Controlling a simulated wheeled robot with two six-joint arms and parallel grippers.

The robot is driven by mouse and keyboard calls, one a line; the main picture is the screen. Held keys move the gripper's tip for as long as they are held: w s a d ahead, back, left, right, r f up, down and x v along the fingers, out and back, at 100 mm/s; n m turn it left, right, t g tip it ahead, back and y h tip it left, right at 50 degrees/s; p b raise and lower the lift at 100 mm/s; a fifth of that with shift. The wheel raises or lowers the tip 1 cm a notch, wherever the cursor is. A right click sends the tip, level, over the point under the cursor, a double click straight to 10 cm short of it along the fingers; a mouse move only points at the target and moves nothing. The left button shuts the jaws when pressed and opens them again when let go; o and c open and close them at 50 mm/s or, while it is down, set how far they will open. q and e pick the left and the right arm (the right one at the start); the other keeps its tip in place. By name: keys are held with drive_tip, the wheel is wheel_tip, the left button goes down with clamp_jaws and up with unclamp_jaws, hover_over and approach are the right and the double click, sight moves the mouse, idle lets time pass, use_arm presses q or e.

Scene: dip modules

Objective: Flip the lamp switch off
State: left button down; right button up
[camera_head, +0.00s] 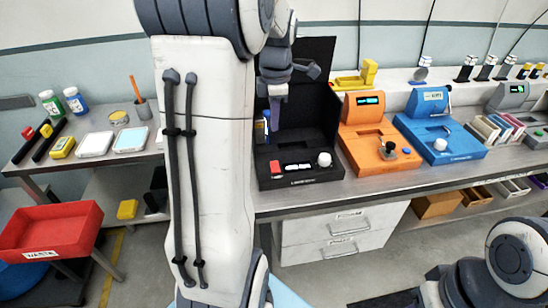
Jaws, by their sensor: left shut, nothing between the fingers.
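A black module (330,176) stands on the bench in the middle, with a tall dark panel behind it. A red switch (276,168) sits at the left of its front face, beside a small lit display (298,166) and a white knob (324,159). I cannot tell the switch's position. My left gripper (278,98) is shut and empty, pointing down above the module's rear part, behind and above the red switch and apart from it. My left arm hides the module's left surroundings. My right gripper is out of view; only part of my right arm shows at lower right.
An orange module (368,153) and a blue module (447,153) stand close on the right. A red bin (50,232), bottles and small devices are at the left. White drawers (343,235) are under the bench.

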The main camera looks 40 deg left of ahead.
sight(273, 164)
use_arm(q)
drive_tip(key=f, duration=0.4)
drive_tip(key=a+f, duration=0.1)
drive_tip(key=f, duration=0.4)
drive_tip(key=w+f+p, duration=0.1)
drive_tip(key=f, duration=0.3)
drive_tip(key=shift+a+f, duration=0.15)
drive_tip(key=shift+f, duration=0.25)
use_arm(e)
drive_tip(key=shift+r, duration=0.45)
